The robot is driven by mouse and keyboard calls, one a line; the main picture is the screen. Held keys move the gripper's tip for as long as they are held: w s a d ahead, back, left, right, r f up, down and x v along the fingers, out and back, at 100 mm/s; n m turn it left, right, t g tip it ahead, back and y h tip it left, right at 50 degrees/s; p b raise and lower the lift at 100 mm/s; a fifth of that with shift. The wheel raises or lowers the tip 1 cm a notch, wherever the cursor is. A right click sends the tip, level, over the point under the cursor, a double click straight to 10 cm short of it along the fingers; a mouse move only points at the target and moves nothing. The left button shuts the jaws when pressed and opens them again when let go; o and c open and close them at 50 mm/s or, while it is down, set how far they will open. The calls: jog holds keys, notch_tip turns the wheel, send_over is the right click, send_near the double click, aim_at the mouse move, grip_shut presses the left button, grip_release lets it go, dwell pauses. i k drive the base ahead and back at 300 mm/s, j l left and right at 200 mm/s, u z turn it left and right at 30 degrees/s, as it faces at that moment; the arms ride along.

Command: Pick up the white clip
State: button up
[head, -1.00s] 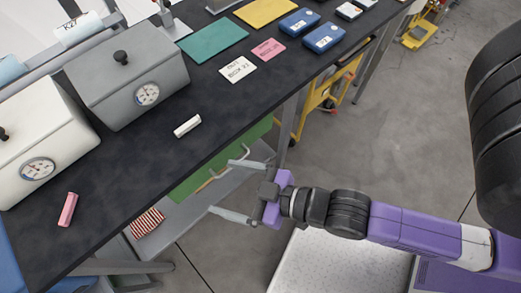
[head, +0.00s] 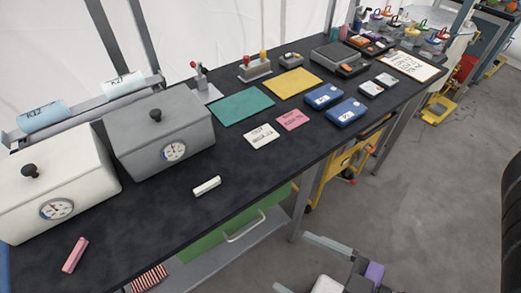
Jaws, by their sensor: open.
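The white clip (head: 206,186) is a small white bar lying on the black bench top (head: 225,212), near its front edge and just right of the grey box with a dial. My gripper (head: 296,262) shows at the bottom of the head view, off the front of the bench. Its two fingers are spread apart and point left, with nothing between them. It is apart from the clip, which lies to its upper left.
A pink clip (head: 75,255) lies in front of the white box (head: 57,187). The grey box (head: 160,136) stands behind the white clip. A white card (head: 261,136), a pink card (head: 292,120) and blue cases (head: 345,111) lie farther right. Bare bench surrounds the white clip.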

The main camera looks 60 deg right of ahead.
aim_at(209, 185)
jog(key=j+z, duration=0.1)
jog(key=z, duration=0.4)
jog(key=k+j+z, duration=0.1)
jog(key=j+z, duration=0.15)
jog(key=j, duration=0.15)
jog(key=k+j+z, duration=0.1)
jog(key=j+z, duration=0.15)
jog(key=j, duration=0.15)
jog(key=k+j+z, duration=0.25)
jog(key=j, duration=0.15)
jog(key=k+j, duration=0.15)
jog(key=j, duration=0.25)
jog(key=k+j, duration=0.1)
jog(key=j, duration=0.25)
jog(key=k+j+z, duration=0.1)
jog(key=j, duration=0.3)
jog(key=i+j, duration=0.3)
jog(key=j, duration=0.2)
jog(key=i+j, duration=0.35)
jog(key=j, duration=0.15)
